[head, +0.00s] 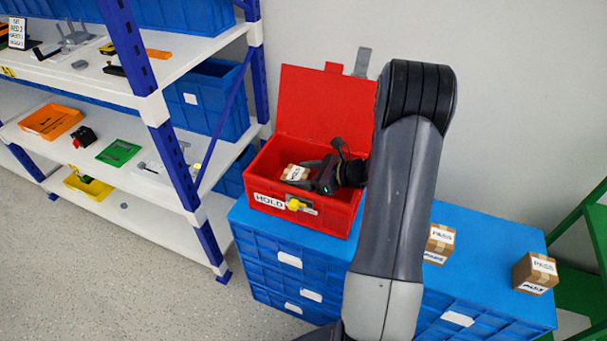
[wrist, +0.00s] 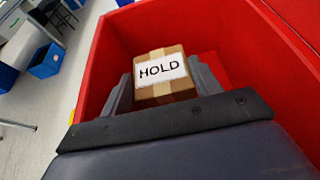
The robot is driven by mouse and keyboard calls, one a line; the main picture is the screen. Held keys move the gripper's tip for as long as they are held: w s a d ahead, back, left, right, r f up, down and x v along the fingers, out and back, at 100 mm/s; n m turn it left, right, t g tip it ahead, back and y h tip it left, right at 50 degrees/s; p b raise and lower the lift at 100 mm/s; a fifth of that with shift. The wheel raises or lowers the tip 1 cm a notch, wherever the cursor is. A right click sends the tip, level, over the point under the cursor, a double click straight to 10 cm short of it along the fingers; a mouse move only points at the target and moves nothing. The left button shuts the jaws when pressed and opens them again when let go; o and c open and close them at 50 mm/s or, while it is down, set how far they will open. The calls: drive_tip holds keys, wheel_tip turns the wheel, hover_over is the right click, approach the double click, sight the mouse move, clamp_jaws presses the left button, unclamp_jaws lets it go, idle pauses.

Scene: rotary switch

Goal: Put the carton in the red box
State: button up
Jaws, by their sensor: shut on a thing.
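The carton (wrist: 163,75) is a small brown box with tape and a white HOLD label. In the wrist view it sits between the two fingers of my gripper (wrist: 160,88), which is shut on it, with red walls around. In the head view the carton (head: 295,173) shows at the left inside of the open red box (head: 325,210), with my gripper (head: 305,172) reaching in from the right. The red box has a HOLD label and a yellow latch on its front, and its red lid (head: 325,105) stands raised behind. I cannot tell whether the carton touches the box floor.
The red box stands on a blue crate stack (head: 390,270). Two cartons labelled PASS, one (head: 439,243) and another (head: 535,272), stand on it to the right. A shelf rack (head: 175,165) is at the left. A green frame (head: 585,285) is at the far right.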

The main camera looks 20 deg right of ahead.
drive_tip(key=o, duration=1.4)
drive_tip(key=shift+r, duration=0.15)
drive_tip(key=shift+r+p, duration=0.25)
drive_tip(key=shift+p, duration=0.15)
drive_tip(key=v, duration=1.2)
drive_tip(key=shift+r+p, duration=0.3)
drive_tip(key=shift+p, duration=0.05)
